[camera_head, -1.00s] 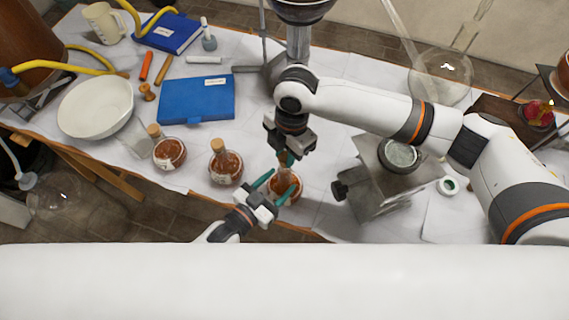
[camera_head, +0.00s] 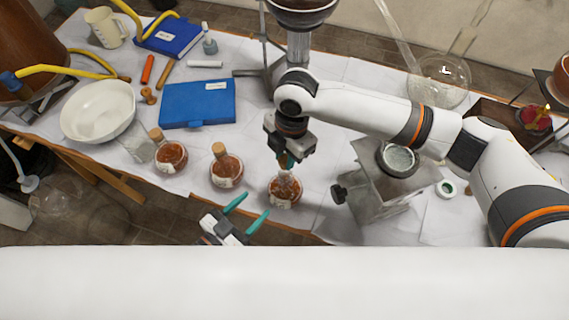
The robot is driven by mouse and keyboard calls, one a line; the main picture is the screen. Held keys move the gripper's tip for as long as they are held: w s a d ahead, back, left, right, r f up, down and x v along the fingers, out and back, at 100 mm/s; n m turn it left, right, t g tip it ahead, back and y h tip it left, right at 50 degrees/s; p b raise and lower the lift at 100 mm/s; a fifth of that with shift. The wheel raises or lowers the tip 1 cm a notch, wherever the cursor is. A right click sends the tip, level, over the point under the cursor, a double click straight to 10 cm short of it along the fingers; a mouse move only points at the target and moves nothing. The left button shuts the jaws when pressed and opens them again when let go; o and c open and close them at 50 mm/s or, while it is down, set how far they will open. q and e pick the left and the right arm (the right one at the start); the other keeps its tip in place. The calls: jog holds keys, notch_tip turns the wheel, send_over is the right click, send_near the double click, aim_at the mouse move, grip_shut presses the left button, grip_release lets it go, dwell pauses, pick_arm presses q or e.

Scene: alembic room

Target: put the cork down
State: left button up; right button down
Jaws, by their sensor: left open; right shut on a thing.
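My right gripper (camera_head: 288,163) points down from above, shut on the cork, which its fingers mostly hide. It is just above the neck of the rightmost round flask (camera_head: 284,196), which holds reddish-brown material and has a label. I cannot tell whether the cork touches the glass neck. My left gripper (camera_head: 257,203) is open and empty, its teal fingers apart, at the table's front edge to the lower left of that flask.
Two corked flasks (camera_head: 226,170) (camera_head: 171,157) stand to the left, with a clear glass beaker (camera_head: 142,148) beside them. A blue case (camera_head: 197,103) and white bowl (camera_head: 97,112) lie behind. A metal stand (camera_head: 375,185) is to the right. White tabletop shows between these.

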jog(key=shift+r+p, duration=0.6)
jog(key=shift+r, duration=0.25)
jog(key=shift+f, duration=0.1)
